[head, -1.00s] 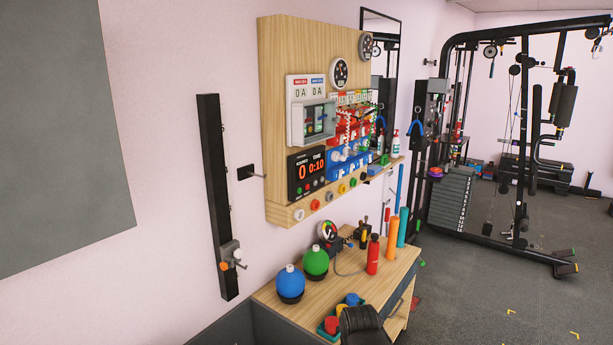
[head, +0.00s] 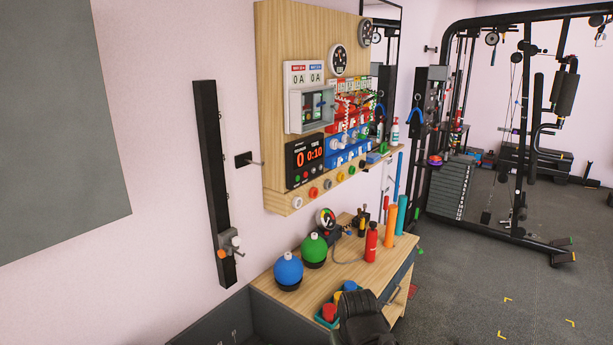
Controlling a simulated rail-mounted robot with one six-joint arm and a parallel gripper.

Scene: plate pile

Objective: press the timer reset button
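A black timer display (head: 304,160) is mounted low on the wooden wall board (head: 273,100). It shows a 0 on the left and 0:10 in red on the right. Small coloured dots, maybe buttons, sit under its digits, too small to read. I cannot tell which is the timer reset button. My gripper is not in view.
Below the board, a wooden bench (head: 330,270) holds a blue ball (head: 288,270), a green ball (head: 314,249), a red bottle (head: 371,243) and upright tubes. A black rail (head: 212,180) is on the wall at left. Gym equipment stands at right, with open floor (head: 465,285) before it.

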